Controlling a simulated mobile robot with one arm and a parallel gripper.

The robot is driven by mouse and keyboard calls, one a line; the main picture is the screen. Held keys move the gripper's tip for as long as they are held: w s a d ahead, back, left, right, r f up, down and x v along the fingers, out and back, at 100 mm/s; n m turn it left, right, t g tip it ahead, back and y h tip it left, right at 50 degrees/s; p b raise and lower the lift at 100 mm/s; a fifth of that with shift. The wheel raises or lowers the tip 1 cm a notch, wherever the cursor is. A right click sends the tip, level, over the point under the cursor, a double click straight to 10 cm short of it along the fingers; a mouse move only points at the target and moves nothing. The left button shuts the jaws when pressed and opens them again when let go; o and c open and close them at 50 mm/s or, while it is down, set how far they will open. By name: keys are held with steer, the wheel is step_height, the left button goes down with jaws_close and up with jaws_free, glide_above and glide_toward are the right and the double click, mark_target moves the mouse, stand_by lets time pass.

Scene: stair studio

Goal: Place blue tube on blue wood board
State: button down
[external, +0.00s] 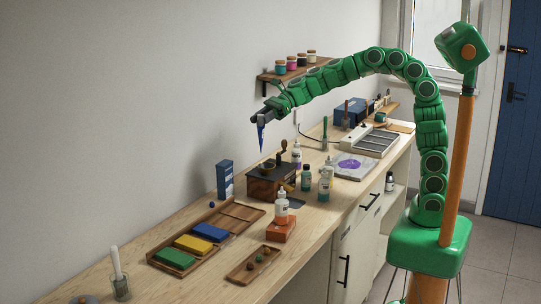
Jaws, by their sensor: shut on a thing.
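My gripper (262,116) is high above the bench and shut on the blue tube (262,138). The tube hangs below the fingers, narrow end down, clear of everything beneath it. A flat blue piece (213,231), which looks like the blue wood board, lies in a long brown wooden tray (236,222) on the bench. It is well below the gripper and to its left. A yellow piece (193,245) and a green piece (173,258) lie beside it in the same tray.
A wooden grinder box (268,187) stands below the tube, with several bottles (326,180) to its right. A blue carton (225,178) stands near the wall. An orange-based bottle (282,212) and a small wooden tray (254,264) are near the front edge. A wall shelf (300,72) holds jars.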

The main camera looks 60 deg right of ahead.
steer(key=s+a+n+g+y, duration=0.15)
steer(key=s+a, duration=0.25)
steer(key=a, duration=0.6)
steer(key=s+a+n+g+h, duration=0.1)
steer(key=s+a+n+g, duration=0.2)
steer(key=a, duration=0.7)
steer(key=w+a+f, duration=0.4)
steer(key=f, duration=0.3)
steer(key=w+a+f, duration=0.4)
steer(key=a+f, duration=0.1)
steer(key=f, duration=0.2)
steer(key=shift+w+a+f+m, duration=0.25)
steer(key=shift+w+f+m, duration=0.1)
steer(key=shift+m, duration=0.1)
steer(key=shift+w+a+f+y, duration=0.1)
steer(key=shift+f+y, duration=0.05)
steer(key=shift+f, duration=0.75)
steer(key=shift+w+f+y, duration=0.1)
steer(key=shift+f, duration=0.8)
steer(key=c, duration=0.8)
jaws_free()
steer(key=shift+r+t, duration=0.1)
steer(key=shift+t, duration=0.15)
